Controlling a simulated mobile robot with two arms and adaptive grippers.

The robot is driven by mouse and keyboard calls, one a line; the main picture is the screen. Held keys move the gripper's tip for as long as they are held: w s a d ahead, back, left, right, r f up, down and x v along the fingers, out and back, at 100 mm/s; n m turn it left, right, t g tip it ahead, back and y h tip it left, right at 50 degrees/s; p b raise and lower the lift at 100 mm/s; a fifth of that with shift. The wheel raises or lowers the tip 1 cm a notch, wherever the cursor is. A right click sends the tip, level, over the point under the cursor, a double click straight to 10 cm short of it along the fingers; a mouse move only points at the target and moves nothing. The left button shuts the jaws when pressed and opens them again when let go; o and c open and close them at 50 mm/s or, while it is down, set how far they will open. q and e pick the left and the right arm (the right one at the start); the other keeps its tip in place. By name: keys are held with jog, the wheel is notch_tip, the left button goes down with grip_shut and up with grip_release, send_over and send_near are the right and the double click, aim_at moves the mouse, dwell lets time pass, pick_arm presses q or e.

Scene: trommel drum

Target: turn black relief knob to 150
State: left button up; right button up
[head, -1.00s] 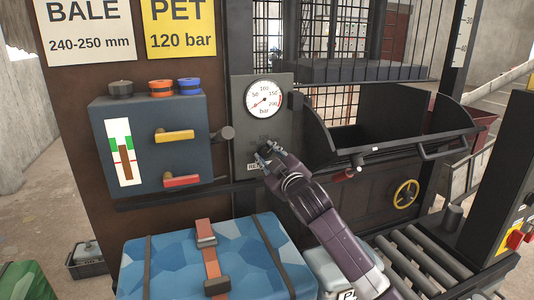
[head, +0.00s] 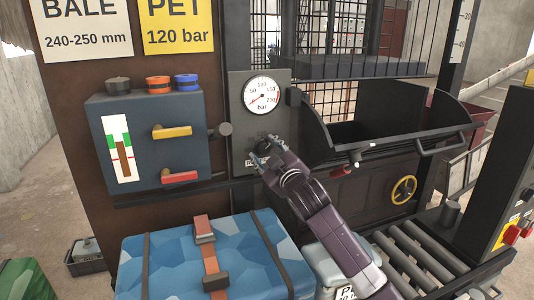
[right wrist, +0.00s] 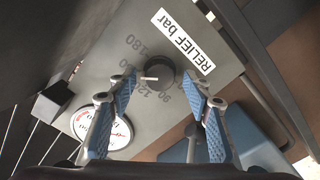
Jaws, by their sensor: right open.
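In the head view my right gripper (head: 262,152) is at the panel below the gauge and hides the knob. My left gripper is not in view.
A pressure gauge (head: 262,95) is above the knob, its red needle at the low left. A grey box (head: 150,145) with yellow and red levers is left of the panel. A black hopper (head: 375,125) is to the right. A blue bale (head: 180,265) lies below.

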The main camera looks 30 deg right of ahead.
jog(key=v, duration=1.2)
